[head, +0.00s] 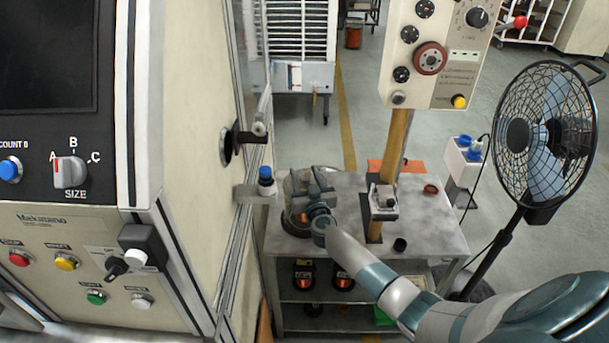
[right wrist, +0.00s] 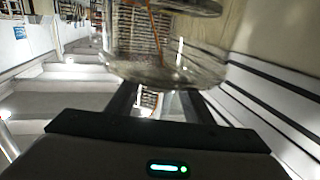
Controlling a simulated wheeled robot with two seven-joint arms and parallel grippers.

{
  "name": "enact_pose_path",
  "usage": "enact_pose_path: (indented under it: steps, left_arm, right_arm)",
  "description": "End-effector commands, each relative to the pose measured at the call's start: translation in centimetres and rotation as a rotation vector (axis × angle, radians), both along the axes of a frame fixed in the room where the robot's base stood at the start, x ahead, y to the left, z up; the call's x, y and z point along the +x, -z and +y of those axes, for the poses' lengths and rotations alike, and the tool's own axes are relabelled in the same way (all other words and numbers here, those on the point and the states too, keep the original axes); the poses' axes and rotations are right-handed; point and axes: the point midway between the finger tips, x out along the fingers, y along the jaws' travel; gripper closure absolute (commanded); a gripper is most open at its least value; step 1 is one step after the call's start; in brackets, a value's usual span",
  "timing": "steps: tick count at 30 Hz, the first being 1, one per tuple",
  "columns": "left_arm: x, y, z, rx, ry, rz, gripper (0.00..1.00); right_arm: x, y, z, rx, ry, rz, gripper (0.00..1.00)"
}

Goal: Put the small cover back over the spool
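A clear, round, see-through cover (right wrist: 165,75) fills the top middle of the right wrist view. My right gripper (right wrist: 160,92) has its two dark fingers part-way apart. Their tips end at the cover's near edge, where the clear wall hides the contact; it looks shut on the cover. In the head view my right gripper (head: 318,213) is at the table's left side. It partly hides the dark round spool unit (head: 293,224) with copper colour at its centre. The cover cannot be made out clearly there. My left gripper is not in view.
The cream machine (head: 185,130) stands close on the left. A fan (head: 545,130) stands on the right.

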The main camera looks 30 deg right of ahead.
Motion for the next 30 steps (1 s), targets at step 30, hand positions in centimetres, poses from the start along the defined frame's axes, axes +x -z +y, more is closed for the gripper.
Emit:
enact_pose_path:
  steps: [30]
  left_arm:
    - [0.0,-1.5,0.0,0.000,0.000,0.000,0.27]
  right_arm:
    - [-8.1,0.1,2.4,0.001,-0.002,0.003,0.47]
